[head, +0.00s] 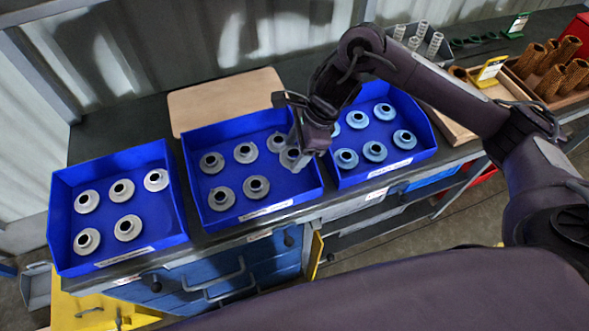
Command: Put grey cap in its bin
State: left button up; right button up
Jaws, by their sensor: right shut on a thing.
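My right gripper (296,146) is over the right part of the middle blue bin (272,208), pointing down. It is shut on a grey cap (289,158), which the fingers partly hide. I cannot tell whether this cap touches the bin floor. Several other grey ring-shaped caps with dark holes lie in the same bin, one of them a grey cap (221,198) at the front left. The left blue bin (65,222) holds several paler caps (128,227). The right blue bin (415,158) holds several light-blue caps (346,158). My left gripper is not in view.
A bare wooden board (220,100) lies behind the middle bin. At the right are a wooden tray of brown cylinders (550,82), a yellow sign (490,70) and clear tubes (435,45). My right arm crosses above the right bin.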

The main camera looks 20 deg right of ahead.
notch_tip(320, 180, down, 8)
jog(key=shift+f+b, duration=0.15)
jog(key=shift+b, duration=0.45)
jog(key=o, duration=0.9)
jog(key=shift+o, duration=0.2)
jog(key=shift+r, duration=0.2)
jog(key=p+v, duration=0.1)
jog(key=v, duration=1)
jog(key=shift+d+r, duration=0.15)
jog(key=shift+r, duration=0.15)
jog(key=shift+s, duration=0.15)
